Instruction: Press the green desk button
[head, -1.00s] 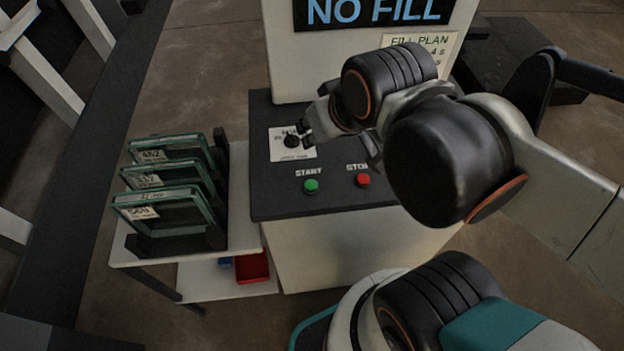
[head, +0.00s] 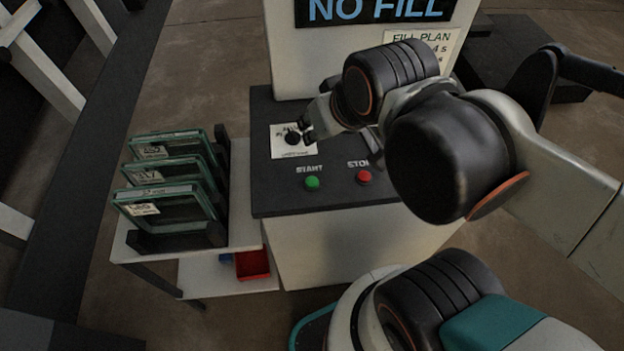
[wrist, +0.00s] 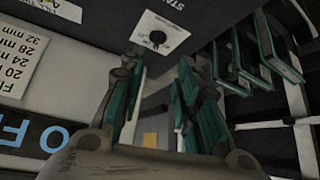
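The green button (head: 312,183) sits under the START label on the front of the dark desk top, in the head view. My gripper (head: 307,128) is above and behind it, close to the black knob (head: 291,138) on its white plate. In the wrist view my gripper (wrist: 162,85) has its two teal-padded fingers wide apart with nothing between them. The knob (wrist: 157,38) shows beyond the fingertips there. I cannot tell whether a finger touches the knob. The green button is not visible in the wrist view.
A red button (head: 364,177) under STOP lies just right of the green one, near my arm. A rack with several glass-like panels (head: 165,208) stands on a side shelf at left. A NO FILL display (head: 375,8) rises behind the desk.

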